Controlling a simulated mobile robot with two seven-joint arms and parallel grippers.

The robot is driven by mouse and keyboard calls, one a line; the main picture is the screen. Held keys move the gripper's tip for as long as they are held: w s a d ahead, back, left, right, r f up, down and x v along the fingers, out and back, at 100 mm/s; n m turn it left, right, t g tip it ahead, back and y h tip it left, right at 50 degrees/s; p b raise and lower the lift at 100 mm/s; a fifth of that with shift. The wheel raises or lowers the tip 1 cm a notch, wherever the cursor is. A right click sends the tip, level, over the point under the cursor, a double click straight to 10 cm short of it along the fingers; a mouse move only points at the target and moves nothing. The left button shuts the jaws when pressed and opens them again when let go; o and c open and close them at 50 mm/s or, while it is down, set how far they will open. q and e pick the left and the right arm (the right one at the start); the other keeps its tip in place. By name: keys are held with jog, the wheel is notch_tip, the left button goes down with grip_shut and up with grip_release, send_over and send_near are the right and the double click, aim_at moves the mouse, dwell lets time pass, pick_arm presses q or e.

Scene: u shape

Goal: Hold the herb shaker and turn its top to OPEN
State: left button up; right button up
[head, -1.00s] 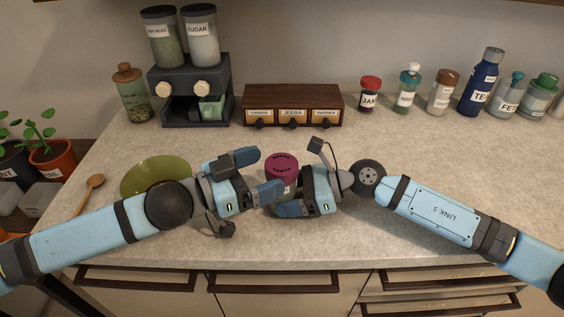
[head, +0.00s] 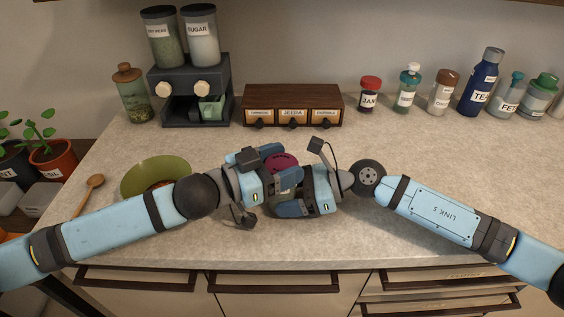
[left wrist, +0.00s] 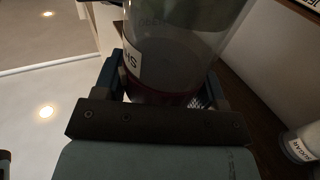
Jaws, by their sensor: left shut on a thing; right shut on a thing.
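The herb shaker's maroon top with dark holes (head: 282,162) shows between my grippers in the head view. My left gripper (head: 287,165) is shut on this top from the left. My right gripper (head: 291,193) is shut on the body from the right, lower down. The grippers hide most of the body. In the left wrist view, the clear body (left wrist: 185,45) appears upside down with part of a white label (left wrist: 132,62), and the dark red top (left wrist: 160,97) lies between my fingers. I cannot read any OPEN mark.
A green bowl (head: 155,172) and wooden spoon (head: 91,188) lie at left. A dispenser (head: 190,100), a small drawer box (head: 292,98) and several jars, one red-lidded (head: 370,93), stand along the wall.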

pick_arm(q)
jog(key=shift+s+d+t, duration=0.1)
jog(key=shift+t, duration=0.2)
jog(key=shift+n, duration=0.3)
jog(key=n+t+y, duration=0.2)
jog(key=shift+d+t, duration=0.1)
jog(key=shift+t, duration=0.2)
jog(key=n+t+y, duration=0.3)
jog(key=y, duration=0.1)
jog(key=shift+r+t, duration=0.1)
jog(key=shift+t, duration=0.2)
jog(key=shift+n+t+y, duration=0.5)
jog(key=shift+n+y, duration=0.3)
jog(key=shift+y, duration=0.2)
jog(key=shift+a, duration=0.2)
jog(key=o, duration=0.9)
jog(key=shift+o, duration=0.2)
